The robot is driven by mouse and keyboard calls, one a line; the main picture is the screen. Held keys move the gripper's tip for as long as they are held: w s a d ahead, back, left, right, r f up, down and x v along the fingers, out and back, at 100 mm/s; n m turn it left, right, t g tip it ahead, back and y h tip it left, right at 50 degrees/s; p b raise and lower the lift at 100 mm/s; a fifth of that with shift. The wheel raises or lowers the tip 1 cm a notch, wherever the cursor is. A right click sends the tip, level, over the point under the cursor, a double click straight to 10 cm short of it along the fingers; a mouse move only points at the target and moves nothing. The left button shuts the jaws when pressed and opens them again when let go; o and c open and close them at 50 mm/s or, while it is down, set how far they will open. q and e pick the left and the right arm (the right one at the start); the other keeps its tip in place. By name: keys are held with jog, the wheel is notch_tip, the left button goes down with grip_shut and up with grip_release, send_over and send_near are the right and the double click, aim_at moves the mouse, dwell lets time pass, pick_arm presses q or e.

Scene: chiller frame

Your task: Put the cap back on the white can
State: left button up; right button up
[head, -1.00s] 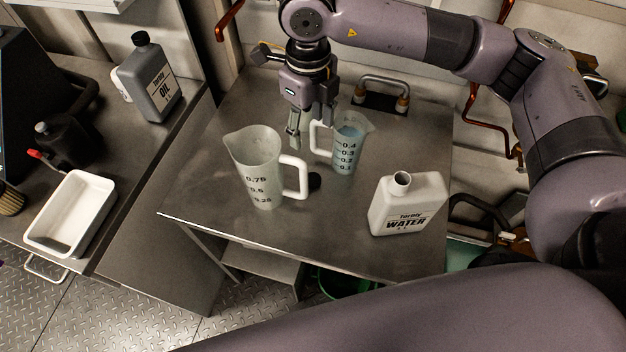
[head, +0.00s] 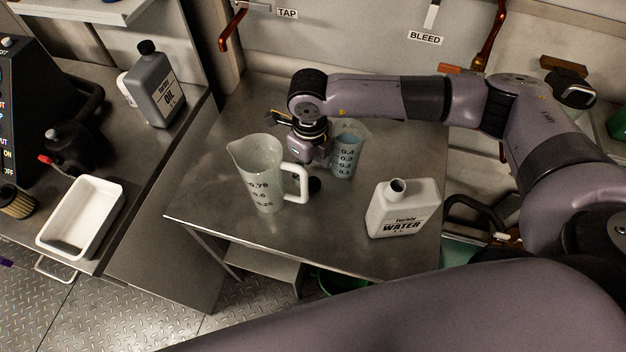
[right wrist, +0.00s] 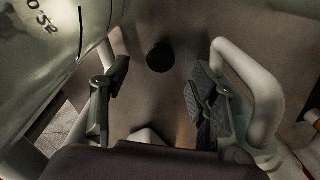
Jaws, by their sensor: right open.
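The white can (head: 402,211), labelled water, stands upright on the steel table with its round neck open. The black cap (head: 315,186) lies on the table between the large jug and the small one. It shows as a dark disc in the right wrist view (right wrist: 160,57). My right gripper (head: 311,169) is low between the two jugs, over the table near the cap. In the right wrist view its fingers (right wrist: 160,77) are spread and empty, with the cap ahead between them. In the head view the fingers are mostly hidden. My left gripper is out of view.
The large jug (head: 259,178) is close on the left, its handle beside my right gripper. The small jug (head: 347,157) is close on the right; its handle (right wrist: 262,95) nears a finger in the wrist view. A grey oil can (head: 157,88) stands on the left bench.

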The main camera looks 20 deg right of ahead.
aim_at(313, 183)
jog(key=shift+f+p, duration=0.2)
jog(key=shift+p, duration=0.1)
jog(key=f, duration=0.1)
jog(key=f+p, duration=0.1)
jog(key=f, duration=0.1)
jog(key=shift+s+d+f+p, duration=0.2)
jog(key=shift+d+f+p, duration=0.05)
jog(key=shift+f+p, duration=0.1)
jog(key=shift+f, duration=0.55)
jog(key=shift+c, duration=0.2)
jog(key=c, duration=0.8)
